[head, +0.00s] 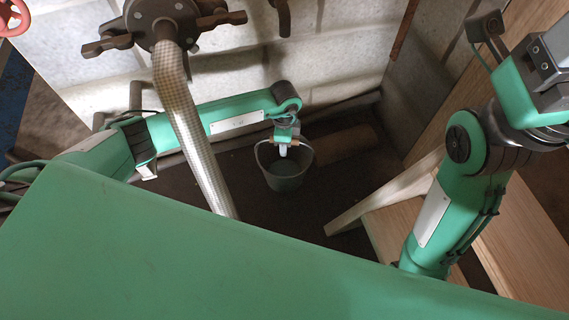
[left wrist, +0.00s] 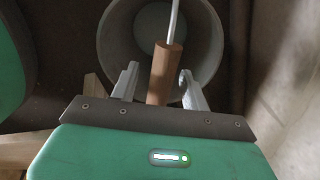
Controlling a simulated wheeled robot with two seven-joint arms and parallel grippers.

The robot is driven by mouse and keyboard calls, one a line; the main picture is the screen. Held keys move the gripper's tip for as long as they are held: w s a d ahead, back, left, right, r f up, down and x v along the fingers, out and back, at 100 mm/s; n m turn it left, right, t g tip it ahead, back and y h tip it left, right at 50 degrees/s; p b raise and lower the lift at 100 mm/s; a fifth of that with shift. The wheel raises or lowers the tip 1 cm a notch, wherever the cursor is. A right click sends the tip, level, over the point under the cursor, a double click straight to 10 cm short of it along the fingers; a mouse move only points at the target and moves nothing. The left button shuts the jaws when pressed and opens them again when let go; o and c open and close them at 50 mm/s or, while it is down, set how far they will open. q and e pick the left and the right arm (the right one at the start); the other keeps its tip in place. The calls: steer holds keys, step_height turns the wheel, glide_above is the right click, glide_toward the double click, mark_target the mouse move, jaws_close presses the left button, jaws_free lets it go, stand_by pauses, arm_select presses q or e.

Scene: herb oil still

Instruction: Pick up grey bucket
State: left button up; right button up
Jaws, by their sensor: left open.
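The grey bucket (head: 286,177) stands on the dark floor near the back wall in the head view, with its wire handle raised. Its round mouth (left wrist: 115,40) also shows in the left wrist view. The handle's wooden grip (left wrist: 164,72) lies between the two fingers of my left gripper (left wrist: 157,85), which are apart with a gap on either side of the grip. In the head view my left gripper (head: 284,149) is over the bucket's mouth, small and partly hidden by its own wrist. My right arm is raised at the right; its fingertips are out of frame.
A braided metal hose (head: 190,120) hangs down from a dark flanged fitting (head: 165,22) in front of my left arm. A wooden step or frame (head: 400,225) stands right of the bucket. A pale block wall (head: 340,50) is behind.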

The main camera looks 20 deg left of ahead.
arm_select(q)
steer(key=shift+f, duration=0.15)
stand_by(0.3)
jaws_close()
stand_by(1.2)
